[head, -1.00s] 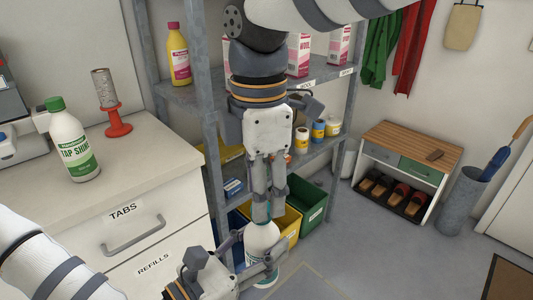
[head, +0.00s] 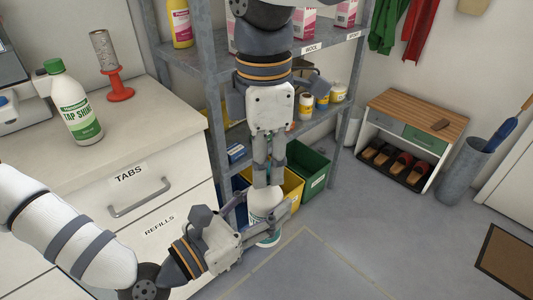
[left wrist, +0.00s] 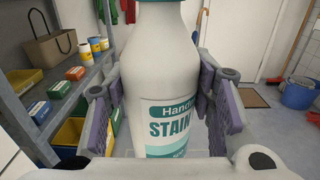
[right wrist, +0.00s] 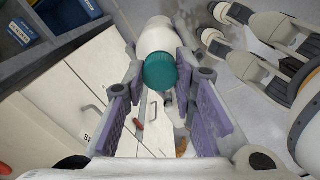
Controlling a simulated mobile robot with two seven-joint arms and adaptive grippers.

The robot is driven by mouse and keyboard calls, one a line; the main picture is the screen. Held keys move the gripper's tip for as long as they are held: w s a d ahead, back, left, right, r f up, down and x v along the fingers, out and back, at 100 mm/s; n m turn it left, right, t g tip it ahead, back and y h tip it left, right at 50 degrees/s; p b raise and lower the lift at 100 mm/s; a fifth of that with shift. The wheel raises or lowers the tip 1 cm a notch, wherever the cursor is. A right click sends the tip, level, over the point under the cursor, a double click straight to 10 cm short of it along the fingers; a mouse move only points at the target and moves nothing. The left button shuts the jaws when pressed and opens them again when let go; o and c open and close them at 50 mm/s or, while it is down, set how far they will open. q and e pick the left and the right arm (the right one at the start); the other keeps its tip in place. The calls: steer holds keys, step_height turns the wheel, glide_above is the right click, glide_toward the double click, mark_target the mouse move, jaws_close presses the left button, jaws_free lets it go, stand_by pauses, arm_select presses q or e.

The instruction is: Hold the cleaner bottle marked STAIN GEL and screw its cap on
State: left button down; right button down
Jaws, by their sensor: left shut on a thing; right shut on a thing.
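The STAIN GEL bottle, white with a teal and white label, fills the middle of the left wrist view (left wrist: 165,75). In the head view the bottle (head: 262,203) is upright and partly hidden by both grippers. My left gripper (head: 265,225) is shut around its body from the side. My right gripper (head: 268,183) points down from above. In the right wrist view the teal cap (right wrist: 160,71) sits at the top of the bottle, between the purple finger pads, with the gripper shut on it. How far it is threaded cannot be seen.
A TAP SHINE bottle (head: 75,110) and a red-based stand (head: 119,84) are on the counter (head: 140,125) at left. Grey shelving (head: 210,70), with yellow (head: 293,185) and green (head: 312,172) bins, stands behind the grippers. Floor at right is open before the shoe bench (head: 420,115).

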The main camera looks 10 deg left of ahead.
steer(key=m, duration=1)
steer(key=shift+m, duration=0.3)
steer(key=m, duration=0.4)
steer(key=c, duration=1.3)
jaws_free()
steer(key=shift+r, duration=2.4)
steer(key=shift+c, duration=0.5)
